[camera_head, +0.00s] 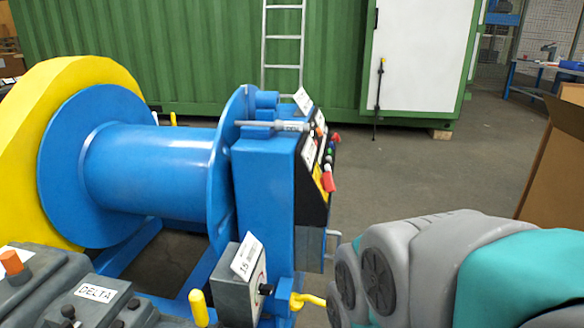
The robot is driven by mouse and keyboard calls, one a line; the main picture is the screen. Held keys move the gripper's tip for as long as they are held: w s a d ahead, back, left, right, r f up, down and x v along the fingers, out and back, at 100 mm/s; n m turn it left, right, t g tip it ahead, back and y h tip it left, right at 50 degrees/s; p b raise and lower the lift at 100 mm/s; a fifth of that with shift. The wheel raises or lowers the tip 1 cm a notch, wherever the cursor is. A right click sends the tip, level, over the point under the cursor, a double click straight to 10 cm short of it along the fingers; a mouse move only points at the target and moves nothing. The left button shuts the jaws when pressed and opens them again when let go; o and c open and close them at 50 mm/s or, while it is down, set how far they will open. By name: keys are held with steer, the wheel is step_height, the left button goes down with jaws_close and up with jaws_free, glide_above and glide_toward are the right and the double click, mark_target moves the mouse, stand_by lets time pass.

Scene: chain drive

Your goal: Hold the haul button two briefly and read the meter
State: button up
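A blue control box (266,190) stands at the right end of a blue winch drum (155,170). Its dark sloped panel (312,195) is seen almost edge-on and faces right. I cannot tell which is haul button two, and no meter reading is legible. My arm, grey and teal, fills the lower right. My gripper is not in view.
A grey box (231,290) with a white tag and a yellow handle (308,300) sit low in front. A grey unit labelled DELTA (95,292) is at lower left. A cardboard box (555,170) stands at right. A green container (200,55) is behind. Floor (430,170) right of the panel is clear.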

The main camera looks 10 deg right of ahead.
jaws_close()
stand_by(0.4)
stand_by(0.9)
